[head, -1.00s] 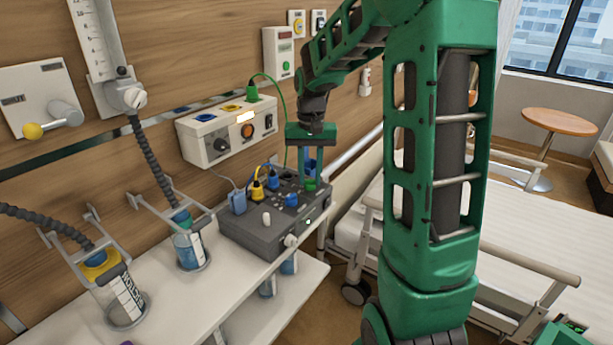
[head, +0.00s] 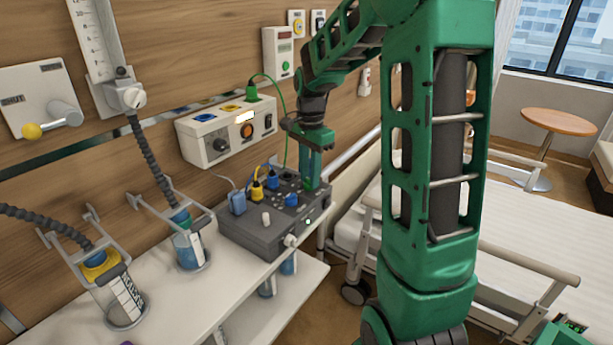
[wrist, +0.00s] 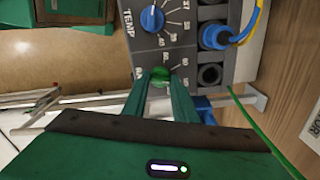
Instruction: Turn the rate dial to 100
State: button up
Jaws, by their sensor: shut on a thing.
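The grey control box (head: 262,240) sits on the white shelf under the wall rail. In the wrist view its panel (wrist: 180,58) carries a green dial (wrist: 160,77) with a printed number scale around it. The dial's name label is mostly hidden by my fingers. A blue dial (wrist: 152,18) marked TEMP is above it in that view. My gripper (head: 311,184) points down onto the box's right rear part. In the wrist view my gripper (wrist: 160,80) is shut on the green dial, one finger on each side. I cannot read the dial's exact setting.
A bed (head: 520,230) lies to the right. Two canisters (head: 190,248) hang at left.

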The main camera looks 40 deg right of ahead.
aim_at(309, 179)
jog(key=shift+a+m, duration=0.1)
jog(key=shift+m, duration=0.5)
jog(key=o, duration=1)
jog(key=shift+o, duration=0.2)
jog(key=shift+r, duration=0.15)
notch_tip(309, 179, up, 10)
jog(key=shift+r, duration=0.25)
jog(key=shift+w, duration=0.1)
